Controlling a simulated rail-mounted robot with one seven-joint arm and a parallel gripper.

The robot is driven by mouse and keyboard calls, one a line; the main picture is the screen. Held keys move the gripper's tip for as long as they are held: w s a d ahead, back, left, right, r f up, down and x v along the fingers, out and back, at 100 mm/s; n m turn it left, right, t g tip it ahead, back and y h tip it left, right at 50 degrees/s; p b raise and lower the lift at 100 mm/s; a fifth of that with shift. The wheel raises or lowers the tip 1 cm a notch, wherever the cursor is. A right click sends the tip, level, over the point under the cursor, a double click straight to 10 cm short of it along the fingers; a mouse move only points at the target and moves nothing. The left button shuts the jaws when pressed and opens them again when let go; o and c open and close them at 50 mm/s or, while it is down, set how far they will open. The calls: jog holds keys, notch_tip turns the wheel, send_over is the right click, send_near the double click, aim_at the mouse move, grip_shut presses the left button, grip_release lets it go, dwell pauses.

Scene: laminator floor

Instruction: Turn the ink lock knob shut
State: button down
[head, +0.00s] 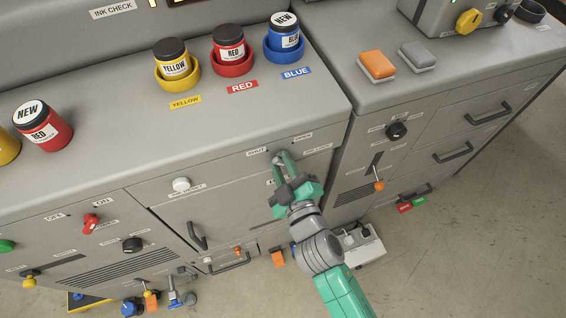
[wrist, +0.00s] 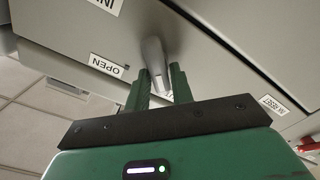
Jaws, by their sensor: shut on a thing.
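The ink lock knob (wrist: 153,55) is a grey lever on the cabinet's front face. In the wrist view it sits between the two green fingers of my gripper (wrist: 160,80), which is shut on it. In the head view my gripper (head: 284,160) reaches up to the cabinet front just below the counter edge, and its fingers mostly hide the knob. A SHUT label (head: 257,151) is to the left of the knob and an OPEN label (head: 302,137) to its right. The OPEN label also shows in the wrist view (wrist: 106,66).
Yellow (head: 174,62), red (head: 231,50) and blue (head: 284,38) ink jars stand in coloured holders on the counter. A red NEW jar (head: 42,125) stands at left. A white knob (head: 181,184) and a dark handle (head: 197,236) are on the cabinet left of my gripper.

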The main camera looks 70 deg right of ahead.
dwell(0.5)
jog(key=c, duration=1.2)
grip_release()
jog(key=shift+c, duration=0.2)
jog(key=b+v, duration=0.1)
jog(key=v, duration=0.7)
jog(key=shift+d, duration=0.1)
